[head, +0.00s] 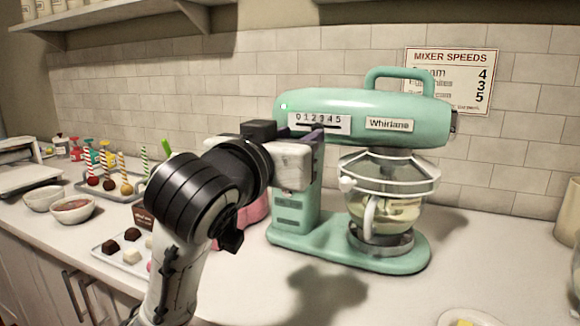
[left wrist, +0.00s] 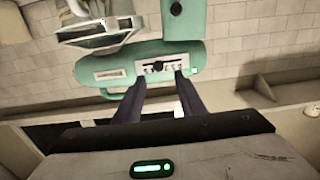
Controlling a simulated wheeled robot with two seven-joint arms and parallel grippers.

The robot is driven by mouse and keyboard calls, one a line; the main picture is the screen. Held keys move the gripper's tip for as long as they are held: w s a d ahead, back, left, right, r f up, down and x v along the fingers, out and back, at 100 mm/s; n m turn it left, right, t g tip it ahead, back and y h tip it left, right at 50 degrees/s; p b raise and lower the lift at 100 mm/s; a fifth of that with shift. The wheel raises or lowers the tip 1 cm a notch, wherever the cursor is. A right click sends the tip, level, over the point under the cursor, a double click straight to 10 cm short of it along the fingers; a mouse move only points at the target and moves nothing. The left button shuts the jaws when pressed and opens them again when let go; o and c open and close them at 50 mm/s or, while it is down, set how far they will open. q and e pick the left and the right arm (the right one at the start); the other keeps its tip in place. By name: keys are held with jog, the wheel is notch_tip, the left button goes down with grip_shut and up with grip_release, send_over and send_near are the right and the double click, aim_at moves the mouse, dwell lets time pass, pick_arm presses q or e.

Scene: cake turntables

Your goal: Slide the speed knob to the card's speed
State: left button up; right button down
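The teal stand mixer (head: 365,115) stands on the counter. Its white speed plate (head: 338,125) reads 0 to 5 above a dark slot. The left wrist view shows the plate upside down, with a dark knob (left wrist: 158,67) near its middle. My left gripper (head: 316,134) is just below and in front of the plate. In the left wrist view its two fingers (left wrist: 160,85) are apart, tips on either side of the knob; contact cannot be told. The knob is not clear in the head view. The speeds card (head: 468,80) shows 4, 3 and 5; its words are partly hidden or blurred.
A glass bowl (head: 385,212) with pale batter sits under the mixer head. At left are a tray of chocolates (head: 115,252), small bowls (head: 72,208) and striped sticks (head: 123,170). A yellow item on a plate (head: 468,318) lies at the front right. The counter right of the mixer is mostly clear.

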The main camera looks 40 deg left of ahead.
pick_arm(q)
jog(key=b+v, duration=0.2)
jog(key=shift+s, duration=0.35)
dwell(0.4)
jog(key=shift+r, duration=0.1)
